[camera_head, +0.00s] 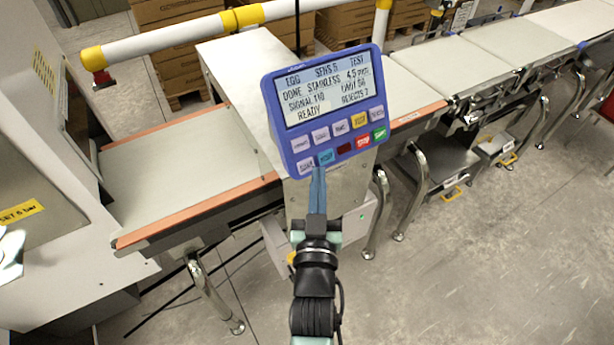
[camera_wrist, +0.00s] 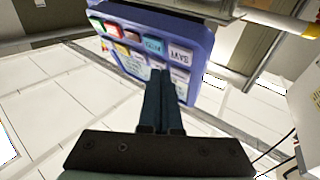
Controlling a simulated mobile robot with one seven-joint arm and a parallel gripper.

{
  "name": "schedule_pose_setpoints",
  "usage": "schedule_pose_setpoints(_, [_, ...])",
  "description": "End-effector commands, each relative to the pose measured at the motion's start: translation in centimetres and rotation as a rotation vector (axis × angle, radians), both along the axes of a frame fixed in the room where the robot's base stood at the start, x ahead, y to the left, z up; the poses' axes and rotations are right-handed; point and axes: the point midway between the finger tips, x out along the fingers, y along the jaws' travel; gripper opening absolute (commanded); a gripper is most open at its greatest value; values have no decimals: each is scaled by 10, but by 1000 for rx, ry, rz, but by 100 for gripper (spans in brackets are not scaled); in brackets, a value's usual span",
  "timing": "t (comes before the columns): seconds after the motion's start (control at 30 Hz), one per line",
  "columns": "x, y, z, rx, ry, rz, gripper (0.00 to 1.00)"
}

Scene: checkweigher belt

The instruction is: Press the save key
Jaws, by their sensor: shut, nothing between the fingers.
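The blue control panel (camera_head: 283,112) has a lit screen reading READY and two rows of keys. The pale save key (camera_head: 306,165) is at the left end of the lower row, beside a blue key (camera_head: 325,157). In the wrist view the panel appears turned over, and the save key (camera_wrist: 180,53) reads SAVE next to the teal-blue key (camera_wrist: 153,45). My gripper (camera_head: 318,172) is shut and empty, its tips at the panel's lower left edge, near the save and blue keys. The fingertips also show in the wrist view (camera_wrist: 160,73). I cannot tell whether they touch the panel.
Red stop (camera_head: 362,141) and green (camera_head: 380,134) keys are farther right in the lower row. A conveyor belt (camera_head: 180,180) with orange edges runs behind the panel. A white rail with yellow joints (camera_head: 170,40) is at the back. Open floor (camera_head: 480,260) is at the right.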

Motion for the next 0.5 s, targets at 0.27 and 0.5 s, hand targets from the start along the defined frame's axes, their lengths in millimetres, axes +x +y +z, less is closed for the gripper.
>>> schedule_pose_setpoints(0.27, [8,5,-7,-2,-1,3,0])
schedule_pose_setpoints(0.5, [9,6,-5,-3,0,4,0])
